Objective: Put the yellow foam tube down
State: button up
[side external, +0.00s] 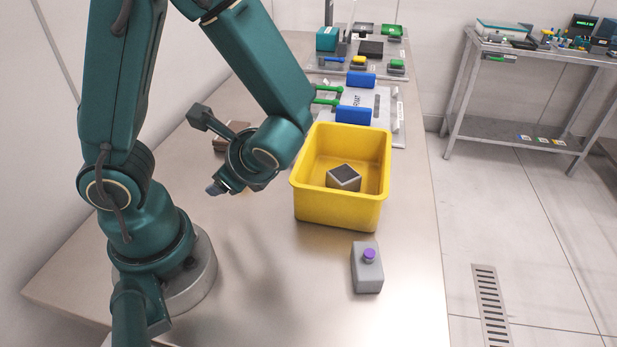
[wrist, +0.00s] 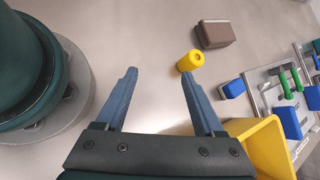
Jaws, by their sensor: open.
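The yellow foam tube (wrist: 190,61) shows in the wrist view as a short cylinder with a small hole in its end. It appears just beyond the tip of my right-hand finger, outside the gap between the fingers; whether it touches the finger or rests on the table cannot be told. My gripper (wrist: 157,74) is open, its two blue-grey fingers wide apart with only bare table between them. In the side view my gripper (side external: 215,188) is low over the table, left of the yellow bin. The tube is not visible there.
The yellow bin (side external: 335,217) holds a dark-topped block (side external: 343,178). A brown block (wrist: 215,34) lies near the tube. A grey box with a purple button (side external: 368,272) stands in front of the bin. Fixtures with blue blocks (side external: 353,115) are behind.

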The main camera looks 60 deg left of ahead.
jog(key=w+d+r+n+t+h, duration=0.2)
jog(key=d+r+n+t+h, duration=0.4)
jog(key=d+r+n+h, duration=0.3)
jog(key=d+n, duration=0.1)
jog(key=n, duration=0.2)
jog(key=shift+d+t+h, duration=0.2)
jog(key=shift+t+h, duration=0.1)
jog(key=shift+t, duration=0.1)
